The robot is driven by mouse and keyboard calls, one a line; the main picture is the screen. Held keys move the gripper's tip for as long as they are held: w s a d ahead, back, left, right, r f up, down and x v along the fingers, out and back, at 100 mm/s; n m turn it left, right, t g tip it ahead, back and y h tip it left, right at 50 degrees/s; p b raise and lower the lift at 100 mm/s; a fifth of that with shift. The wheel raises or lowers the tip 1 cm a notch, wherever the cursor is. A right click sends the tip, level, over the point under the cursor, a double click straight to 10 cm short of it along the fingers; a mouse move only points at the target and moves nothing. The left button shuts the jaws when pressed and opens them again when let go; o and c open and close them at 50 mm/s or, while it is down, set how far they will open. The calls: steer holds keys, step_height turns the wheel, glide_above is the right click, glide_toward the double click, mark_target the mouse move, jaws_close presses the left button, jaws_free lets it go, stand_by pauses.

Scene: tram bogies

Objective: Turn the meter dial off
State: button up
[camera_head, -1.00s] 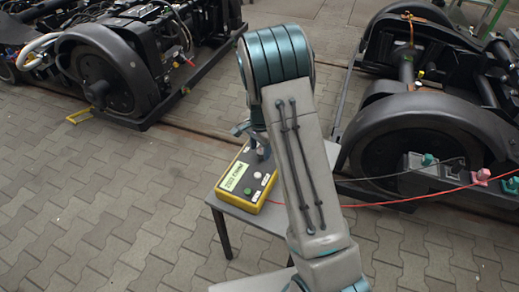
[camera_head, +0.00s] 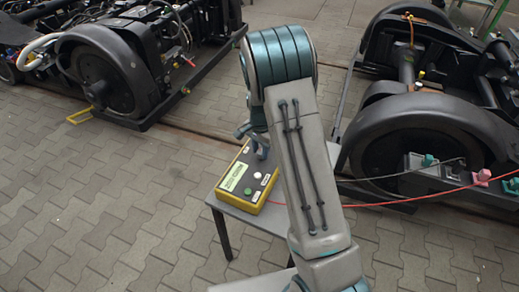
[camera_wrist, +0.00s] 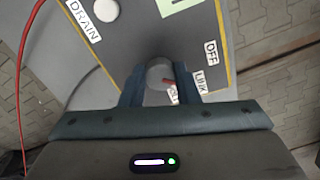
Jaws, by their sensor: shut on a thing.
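The meter (camera_head: 231,200) is a yellow-edged box with a dark top, on a small grey table. Its dial (camera_wrist: 158,76) is a round grey knob with a small red mark, seen in the wrist view. My gripper (camera_wrist: 158,86) is shut on the dial, one finger on each side. The gripper also shows in the head view (camera_head: 257,150), at the far end of the meter, partly behind my arm. The red mark lies toward the right, on the side of the LINK label (camera_wrist: 202,82). The OFF label (camera_wrist: 211,53) is farther up. Another label is partly hidden by a finger.
The meter's top has a white button (camera_head: 257,175), a green button (camera_head: 247,191) and a pale green display (camera_head: 235,177). A red cable (camera_head: 420,195) runs to the right. Dark bogies stand at left (camera_head: 110,75) and right (camera_head: 430,125). Paved floor at left is clear.

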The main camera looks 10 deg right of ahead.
steer(key=n, duration=0.4)
steer(key=shift+d+b, duration=0.1)
steer(key=shift+b, duration=0.3)
steer(key=shift+d+n+b, duration=0.1)
steer(key=shift+n+b, duration=0.2)
steer(key=shift+n, duration=1.5)
steer(key=o, duration=1)
steer(key=shift+c, duration=0.2)
step_height(320, 180, up, 14)
steer(key=p, duration=0.1)
